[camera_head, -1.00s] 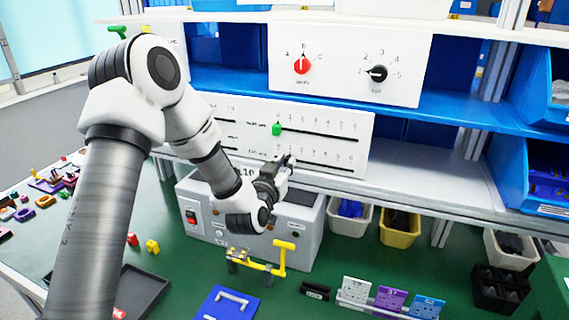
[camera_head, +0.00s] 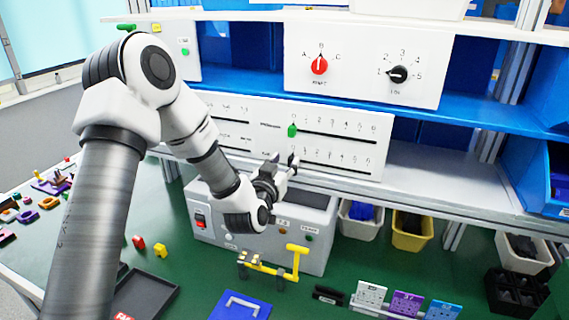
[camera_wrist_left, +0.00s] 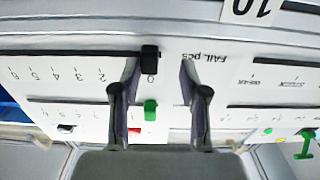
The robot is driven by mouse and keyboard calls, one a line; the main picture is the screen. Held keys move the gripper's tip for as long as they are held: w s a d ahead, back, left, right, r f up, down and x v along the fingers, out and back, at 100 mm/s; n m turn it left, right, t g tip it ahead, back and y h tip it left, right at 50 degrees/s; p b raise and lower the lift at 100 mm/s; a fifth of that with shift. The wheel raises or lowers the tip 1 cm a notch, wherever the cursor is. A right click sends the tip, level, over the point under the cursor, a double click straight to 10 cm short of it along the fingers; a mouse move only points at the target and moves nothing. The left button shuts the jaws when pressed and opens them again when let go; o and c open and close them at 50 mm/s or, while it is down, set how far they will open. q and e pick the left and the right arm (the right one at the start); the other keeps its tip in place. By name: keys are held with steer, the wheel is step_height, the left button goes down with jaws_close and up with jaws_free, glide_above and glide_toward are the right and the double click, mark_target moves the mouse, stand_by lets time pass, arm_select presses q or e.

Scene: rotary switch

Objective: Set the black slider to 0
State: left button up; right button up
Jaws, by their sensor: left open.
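In the left wrist view, which is upside down, the black slider (camera_wrist_left: 149,57) stands on its dark track beside the 0 mark. In the head view my left gripper hides it. My left gripper (camera_head: 283,160) is open in front of the lower slider track of the white panel (camera_head: 340,109). I cannot tell how far the tips are from the panel. My right gripper is not in view.
A green slider (camera_head: 292,130) stands at 0 on the upper track. A panel with a red knob (camera_head: 319,65) and a black knob (camera_head: 398,74) is above. A grey box (camera_head: 315,215) stands below my gripper, with a yellow handle piece (camera_head: 295,262) in front.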

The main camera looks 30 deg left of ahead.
arm_select(q)
steer(key=v, duration=0.7)
steer(key=shift+s, duration=0.2)
